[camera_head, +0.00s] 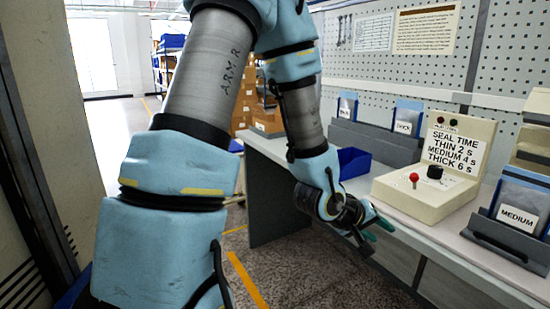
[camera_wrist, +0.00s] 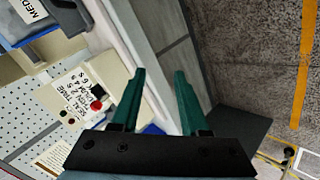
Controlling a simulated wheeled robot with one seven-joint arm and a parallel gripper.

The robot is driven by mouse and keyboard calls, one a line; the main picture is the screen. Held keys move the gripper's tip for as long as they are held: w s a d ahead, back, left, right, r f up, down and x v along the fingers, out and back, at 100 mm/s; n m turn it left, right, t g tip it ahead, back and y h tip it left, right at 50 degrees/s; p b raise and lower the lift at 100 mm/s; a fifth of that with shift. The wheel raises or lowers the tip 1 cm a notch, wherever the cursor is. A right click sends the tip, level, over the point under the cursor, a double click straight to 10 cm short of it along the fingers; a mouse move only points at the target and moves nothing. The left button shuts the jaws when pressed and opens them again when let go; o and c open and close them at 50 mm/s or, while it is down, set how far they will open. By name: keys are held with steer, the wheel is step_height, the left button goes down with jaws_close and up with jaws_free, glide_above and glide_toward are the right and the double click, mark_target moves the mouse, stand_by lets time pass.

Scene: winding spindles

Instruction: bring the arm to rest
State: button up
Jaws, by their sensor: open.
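My arm spans the head view, and its end hangs out in front of the bench edge. My gripper (camera_head: 376,233) is at the lower right of the arm, apart from the bench. In the wrist view my gripper (camera_wrist: 159,75) shows two green fingers spread apart, with nothing between them. Behind the fingers are the edge of the bench (camera_wrist: 150,50) and its grey side.
The bench (camera_head: 372,188) carries a cream control box (camera_head: 436,168) with a red knob, a blue bin (camera_head: 354,162) and a grey holder labelled MEDIUM (camera_head: 510,222). A pegboard stands behind. The floor (camera_head: 318,278) in front of the bench is clear.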

steer(key=w+a+y, duration=0.5)
steer(key=a, duration=0.7)
steer(key=s+a+r+g+y, duration=0.1)
steer(key=s+a+r+y, duration=0.1)
steer(key=a, duration=0.7)
steer(key=s+a+r+g+y+p, duration=0.1)
steer(key=s+a+r+g+y, duration=0.1)
steer(key=a, duration=0.8)
steer(key=shift+s+a+r+m, duration=0.3)
steer(key=shift+s+r+m, duration=0.15)
steer(key=shift+s, duration=0.5)
